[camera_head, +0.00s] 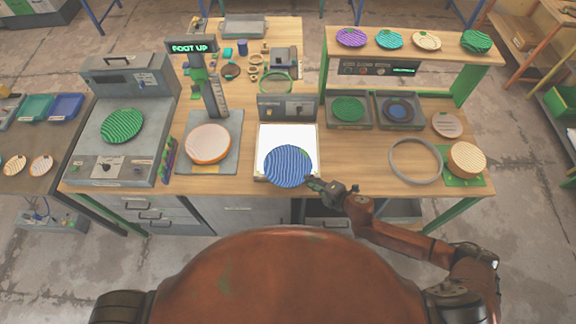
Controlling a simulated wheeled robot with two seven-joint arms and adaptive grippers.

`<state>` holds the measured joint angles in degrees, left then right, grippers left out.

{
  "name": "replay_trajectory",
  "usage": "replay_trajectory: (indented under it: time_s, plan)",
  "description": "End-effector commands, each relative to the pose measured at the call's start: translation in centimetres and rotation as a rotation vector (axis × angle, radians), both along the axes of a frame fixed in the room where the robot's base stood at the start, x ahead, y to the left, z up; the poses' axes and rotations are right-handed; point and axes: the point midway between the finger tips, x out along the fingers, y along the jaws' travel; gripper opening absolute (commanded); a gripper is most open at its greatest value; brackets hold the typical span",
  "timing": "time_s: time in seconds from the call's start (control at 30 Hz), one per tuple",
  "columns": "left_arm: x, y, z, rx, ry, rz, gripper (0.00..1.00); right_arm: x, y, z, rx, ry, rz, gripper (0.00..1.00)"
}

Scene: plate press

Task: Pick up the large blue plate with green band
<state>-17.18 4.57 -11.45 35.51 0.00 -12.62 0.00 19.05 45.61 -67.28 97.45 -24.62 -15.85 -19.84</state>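The large blue plate (288,165) has a ribbed, wavy face, with a small green patch near its right rim. It shows over the front part of a white lit panel (275,136), and its near rim reaches past the panel's front edge. I cannot tell whether it rests there or is raised a little. My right gripper (312,182) is at the plate's lower right rim, its fingertips meeting the edge. The fingers are too small to tell whether they are closed on it. My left gripper is not in view.
A round pinkish plate (208,143) sits on the grey stand to the left. A green plate (122,125) lies on the machine further left. Grey trays (349,125) stand to the right, with a grey ring (391,160) near the front. Several plates line the raised shelf (370,50).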

Motion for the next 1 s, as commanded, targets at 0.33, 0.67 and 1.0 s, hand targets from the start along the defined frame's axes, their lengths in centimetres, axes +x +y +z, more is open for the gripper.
replay_trajectory:
  time_s: [0.33,0.67,1.0]
  plan:
    - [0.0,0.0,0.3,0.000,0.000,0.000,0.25,1.6,1.4,-1.3,0.000,0.000,-0.001,0.23]
    - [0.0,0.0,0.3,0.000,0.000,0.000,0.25,1.5,1.4,-1.3,0.000,0.000,-0.001,0.08]
    - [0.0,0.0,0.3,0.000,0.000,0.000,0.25,1.5,1.4,-1.2,0.000,0.000,-0.001,0.00]
